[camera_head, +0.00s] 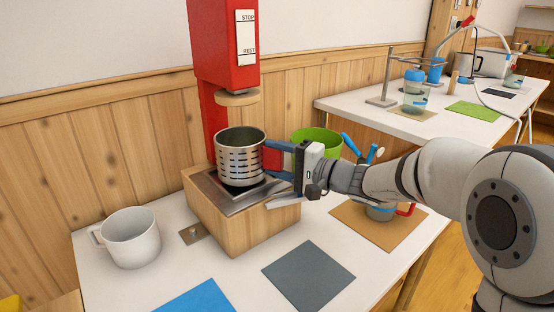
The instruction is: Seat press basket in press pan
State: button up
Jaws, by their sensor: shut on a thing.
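The press basket (240,160) is a slotted metal cylinder with a red handle (272,158) on its right. It is upright, under the round wooden press head (237,97) of the red press. My gripper (280,160) comes from the right and is shut on the basket's handle. The press pan (224,199) is a dark metal tray on top of the wooden block (243,229). The basket is over the pan, and its lower end hides part of it. I cannot tell whether the basket touches the pan's bottom.
A white mug (131,240) stands at the left. A green bowl (318,137) is behind my gripper. A metal cup with a red handle (381,212) sits on a brown mat at the right. Grey (308,275) and blue (196,298) mats lie bare in front.

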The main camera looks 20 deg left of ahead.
jog(key=o, duration=1.5)
jog(key=shift+f, duration=0.1)
jog(key=shift+o, duration=0.2)
jog(key=shift+f, duration=0.15)
